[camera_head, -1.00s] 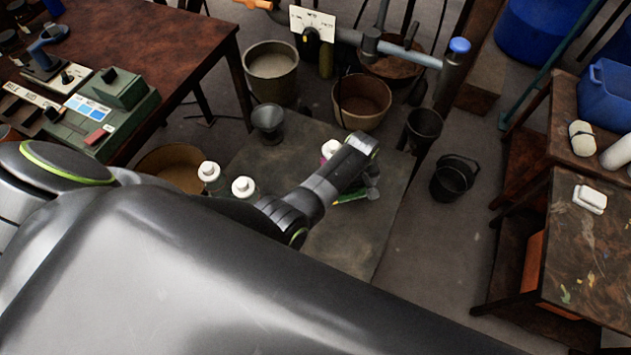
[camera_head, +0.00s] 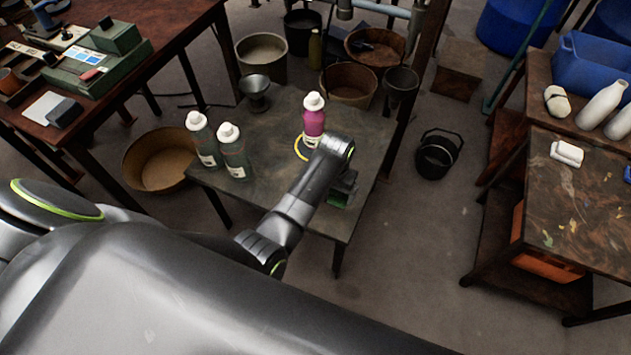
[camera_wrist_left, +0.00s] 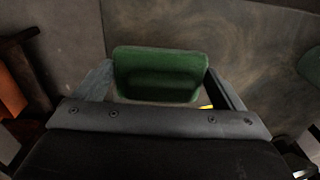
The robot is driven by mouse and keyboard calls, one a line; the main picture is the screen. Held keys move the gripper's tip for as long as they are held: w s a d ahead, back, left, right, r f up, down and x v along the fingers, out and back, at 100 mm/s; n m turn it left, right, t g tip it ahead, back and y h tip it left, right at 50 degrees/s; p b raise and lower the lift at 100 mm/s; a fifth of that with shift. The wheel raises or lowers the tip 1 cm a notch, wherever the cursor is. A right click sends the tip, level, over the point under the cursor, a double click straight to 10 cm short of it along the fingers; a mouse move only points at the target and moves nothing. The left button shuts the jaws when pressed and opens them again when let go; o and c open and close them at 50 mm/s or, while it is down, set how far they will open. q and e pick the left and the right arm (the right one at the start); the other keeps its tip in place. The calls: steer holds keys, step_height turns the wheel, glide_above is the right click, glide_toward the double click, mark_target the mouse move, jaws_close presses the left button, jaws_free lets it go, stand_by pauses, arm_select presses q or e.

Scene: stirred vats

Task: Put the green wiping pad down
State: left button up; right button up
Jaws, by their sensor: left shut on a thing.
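My left gripper (camera_head: 343,190) is over the front right part of the small grey-topped table (camera_head: 270,185). It is shut on the green wiping pad (camera_head: 338,199), which shows only partly below the jaws in the head view. In the left wrist view the pad (camera_wrist_left: 160,72) sits between the two fingers of the gripper (camera_wrist_left: 160,88), with the table top (camera_wrist_left: 240,45) beyond it. I cannot tell whether the pad touches the table. My right gripper is not in view.
On the table stand a pink bottle (camera_head: 313,118), two grey-green bottles (camera_head: 233,152) and a grey funnel-like cup (camera_head: 255,92). A yellow ring (camera_head: 300,148) is by the pink bottle. A black bucket (camera_head: 436,156) stands on the floor to the right. The table's front middle is clear.

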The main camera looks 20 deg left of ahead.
mark_target(331, 197)
arm_select(q)
step_height(331, 197, down, 4)
steer(key=shift+w+f+b, duration=0.1)
steer(key=shift+w+b, duration=0.05)
steer(key=shift+b, duration=0.3)
step_height(331, 197, down, 3)
steer(key=shift+f+b, duration=0.1)
steer(key=shift+b, duration=0.5)
steer(key=shift+f, duration=0.2)
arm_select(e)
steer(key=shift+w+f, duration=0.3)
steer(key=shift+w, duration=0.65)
arm_select(q)
steer(key=o, duration=1)
steer(key=shift+f, duration=0.15)
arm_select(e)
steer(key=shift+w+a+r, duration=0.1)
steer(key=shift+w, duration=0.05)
